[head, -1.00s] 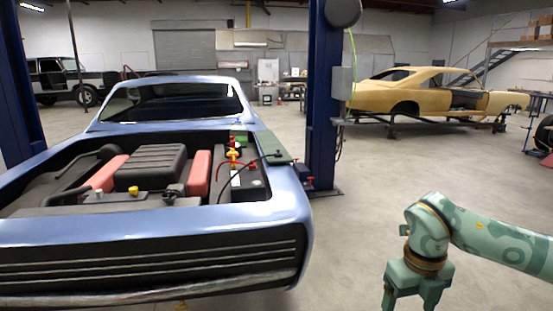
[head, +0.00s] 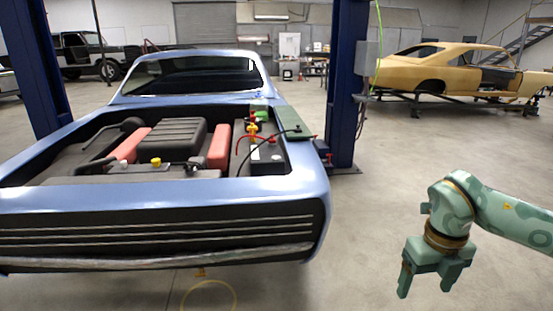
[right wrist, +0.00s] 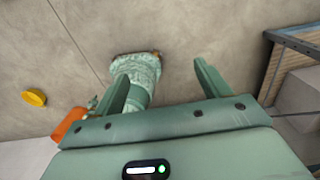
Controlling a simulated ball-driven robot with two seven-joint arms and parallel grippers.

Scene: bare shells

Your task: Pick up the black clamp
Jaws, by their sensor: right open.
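In the head view a thin black cable (head: 262,143) arcs over the battery (head: 267,160) at the right of the blue car's open engine bay. Its far end meets a small dark shape on the green panel (head: 290,118) on the fender. This may be the black clamp, but it is too small to tell. A red cable and red and yellow pieces (head: 252,130) stand beside it. My right gripper (head: 428,282) hangs open and empty over the floor, well right of the car and pointing down. Its open fingers also show in the right wrist view (right wrist: 160,72). My left gripper is not in view.
The blue car (head: 170,206) fills the left. A blue lift post (head: 347,80) stands beyond its right fender. A yellow loop (head: 208,284) lies on the floor before the bumper. A tan car body (head: 450,70) is far back right. The floor between is clear.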

